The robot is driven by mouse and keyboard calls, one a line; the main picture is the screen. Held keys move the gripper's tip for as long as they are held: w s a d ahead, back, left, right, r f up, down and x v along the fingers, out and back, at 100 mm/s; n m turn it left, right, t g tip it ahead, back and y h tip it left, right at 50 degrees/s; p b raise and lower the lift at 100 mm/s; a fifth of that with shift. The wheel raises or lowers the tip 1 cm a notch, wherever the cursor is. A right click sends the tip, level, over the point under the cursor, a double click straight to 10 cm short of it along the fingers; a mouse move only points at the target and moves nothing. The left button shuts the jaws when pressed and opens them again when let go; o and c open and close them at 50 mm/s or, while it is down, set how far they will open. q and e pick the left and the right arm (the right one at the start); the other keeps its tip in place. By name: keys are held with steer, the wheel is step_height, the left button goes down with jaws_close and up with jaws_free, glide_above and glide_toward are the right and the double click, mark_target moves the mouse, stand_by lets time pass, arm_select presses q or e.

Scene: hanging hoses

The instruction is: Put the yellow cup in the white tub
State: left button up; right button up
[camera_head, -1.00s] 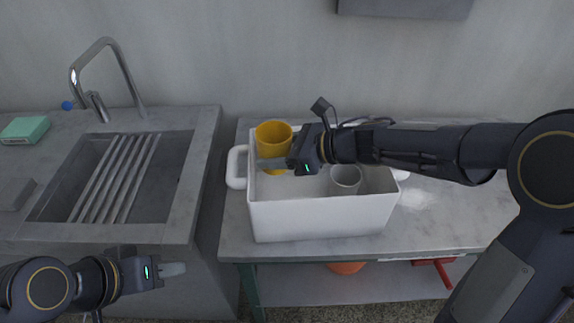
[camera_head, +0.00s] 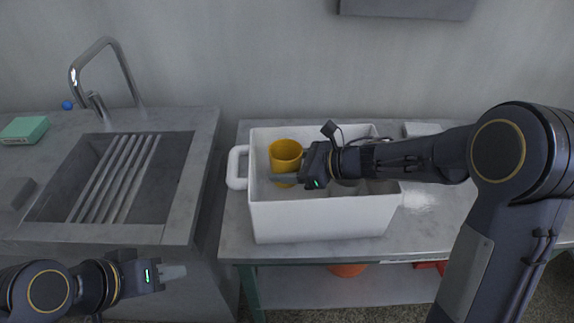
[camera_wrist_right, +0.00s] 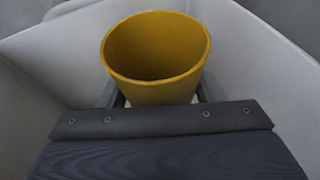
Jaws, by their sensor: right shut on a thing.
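The yellow cup (camera_head: 285,156) is inside the white tub (camera_head: 320,219), near its left end. My right gripper (camera_head: 287,179) reaches into the tub from the right and is shut on the cup. In the right wrist view the yellow cup (camera_wrist_right: 156,50) stands upright between the fingers, its open rim toward the camera, with the tub's white walls (camera_wrist_right: 50,60) around it. Whether the cup's base touches the tub floor is hidden. My left gripper (camera_head: 174,272) is empty, in front of the sink cabinet, with its fingers seen from the side.
A white cup in the tub is mostly hidden by my right arm. The tub stands on a grey table (camera_head: 234,220). A sink (camera_head: 120,180) with a faucet (camera_head: 100,75) is at left, with a green box (camera_head: 25,130). An orange thing (camera_head: 347,270) is on the lower shelf.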

steer(key=shift+f+b, duration=0.55)
steer(key=shift+b, duration=0.05)
steer(key=o, duration=1)
steer(key=shift+o, duration=0.2)
steer(key=shift+r, duration=0.1)
steer(key=shift+r+p, duration=0.2)
steer(key=shift+p, duration=0.15)
steer(key=shift+d+r+p, duration=0.35)
steer(key=shift+r+p, duration=0.25)
steer(key=shift+p, duration=0.05)
steer(key=v, duration=1.1)
steer(key=shift+s, duration=0.2)
steer(key=shift+d, duration=0.1)
